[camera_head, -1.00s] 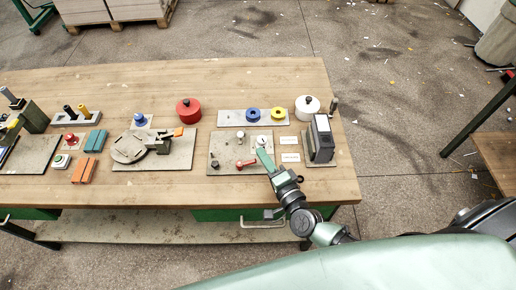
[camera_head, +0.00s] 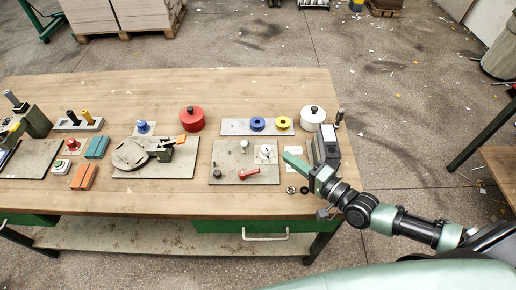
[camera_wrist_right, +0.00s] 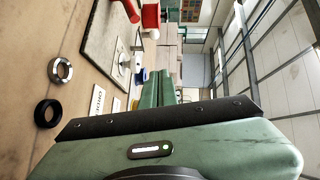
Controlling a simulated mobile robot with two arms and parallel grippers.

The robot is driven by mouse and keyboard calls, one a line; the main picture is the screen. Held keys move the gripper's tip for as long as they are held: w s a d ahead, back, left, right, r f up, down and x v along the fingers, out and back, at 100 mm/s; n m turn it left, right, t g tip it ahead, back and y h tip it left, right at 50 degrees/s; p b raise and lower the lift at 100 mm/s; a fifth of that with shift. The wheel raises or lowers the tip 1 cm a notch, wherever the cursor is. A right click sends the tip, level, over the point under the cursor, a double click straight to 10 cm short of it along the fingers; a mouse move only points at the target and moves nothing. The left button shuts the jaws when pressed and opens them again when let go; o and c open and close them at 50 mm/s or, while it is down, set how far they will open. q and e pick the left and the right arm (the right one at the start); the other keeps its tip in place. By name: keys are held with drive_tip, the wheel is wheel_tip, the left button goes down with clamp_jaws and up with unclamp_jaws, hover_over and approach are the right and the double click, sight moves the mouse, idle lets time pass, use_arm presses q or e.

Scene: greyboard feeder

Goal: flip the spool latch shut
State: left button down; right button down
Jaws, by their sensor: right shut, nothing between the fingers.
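A grey plate (camera_head: 230,178) on the bench carries a red lever (camera_head: 249,173) lying near its front edge, a small pale post (camera_head: 243,146), a white round knob (camera_head: 265,152) and a dark knob (camera_head: 216,170). I cannot tell which part is the spool latch. My right gripper (camera_head: 287,156) is shut and empty, its green fingers pointing left, just right of the white knob and apart from the red lever. In the right wrist view, the closed fingers (camera_wrist_right: 167,88) point away from the camera. My left gripper is out of view.
A metal ring (camera_wrist_right: 61,70) and a black ring (camera_wrist_right: 48,113) lie on the bench. Blue (camera_head: 257,123) and yellow spools (camera_head: 282,122) sit behind on a plate. A red canister (camera_head: 192,120) stands further left.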

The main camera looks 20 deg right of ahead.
sight(245, 142)
drive_tip(key=shift+s+d+r+g, duration=0.15)
drive_tip(key=shift+s+d+g, duration=0.15)
drive_tip(key=shift+d+g, duration=0.3)
drive_tip(key=x, duration=0.3)
drive_tip(key=p+x, duration=0.1)
drive_tip(key=x, duration=0.6)
drive_tip(key=shift+r, duration=0.35)
drive_tip(key=shift+w+a+f+p, duration=0.2)
drive_tip(key=shift+a+p, duration=0.2)
drive_tip(key=shift+a, duration=0.2)
drive_tip(key=shift+w+a+f+p, duration=0.1)
drive_tip(key=shift+w+a+p, duration=0.1)
drive_tip(key=shift+a+p, duration=0.3)
drive_tip(key=shift+w+a+f, duration=0.15)
drive_tip(key=shift+a+f, duration=0.05)
drive_tip(key=shift+a, duration=0.65)
